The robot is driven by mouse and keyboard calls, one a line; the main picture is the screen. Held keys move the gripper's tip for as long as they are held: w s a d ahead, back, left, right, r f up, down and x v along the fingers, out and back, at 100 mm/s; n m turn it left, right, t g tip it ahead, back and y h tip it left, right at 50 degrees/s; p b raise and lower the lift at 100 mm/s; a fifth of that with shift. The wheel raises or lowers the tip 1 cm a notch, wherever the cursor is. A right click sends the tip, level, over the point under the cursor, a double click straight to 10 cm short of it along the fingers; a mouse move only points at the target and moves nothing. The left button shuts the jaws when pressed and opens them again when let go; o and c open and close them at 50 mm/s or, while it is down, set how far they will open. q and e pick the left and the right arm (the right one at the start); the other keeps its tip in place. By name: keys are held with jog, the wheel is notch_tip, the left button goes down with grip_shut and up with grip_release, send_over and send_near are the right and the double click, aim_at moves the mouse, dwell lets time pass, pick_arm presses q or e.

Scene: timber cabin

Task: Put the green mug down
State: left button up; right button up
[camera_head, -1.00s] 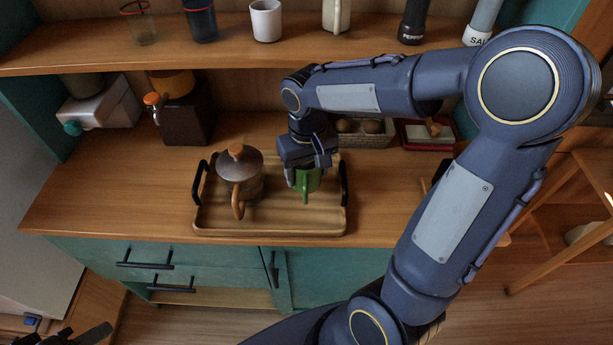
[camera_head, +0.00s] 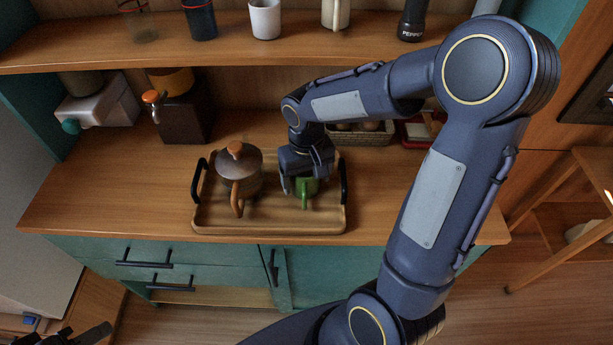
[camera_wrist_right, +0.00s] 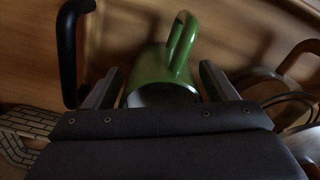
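The green mug (camera_head: 306,187) is upright on the right part of the wooden tray (camera_head: 270,227), its handle toward me. My right gripper (camera_head: 305,183) is low over the mug, with a finger on either side. In the right wrist view the mug (camera_wrist_right: 150,73) is between the two fingers (camera_wrist_right: 160,85), with narrow gaps beside it, so the gripper looks open. The gripper hides part of the mug's rim and its far side.
The tray's black handle (camera_head: 343,183) is close to the gripper's right. A basket (camera_head: 360,136) is behind, under the shelf (camera_head: 90,60). Counter left of the tray is clear.

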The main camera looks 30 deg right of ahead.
jog(key=shift+o, duration=0.3)
jog(key=shift+r, duration=0.45)
notch_tip(320, 180, up, 11)
jog(key=s+a+t+y, duration=0.2)
jog(key=s, duration=0.6)
jog(key=s+a+f+t+y, duration=0.1)
jog(key=s+a+t, duration=0.1)
jog(key=s, duration=0.6)
jog(key=shift+a+f+t+y+p, duration=0.2)
jog(key=shift+t+y+p, duration=0.2)
jog(key=shift+t, duration=0.4)
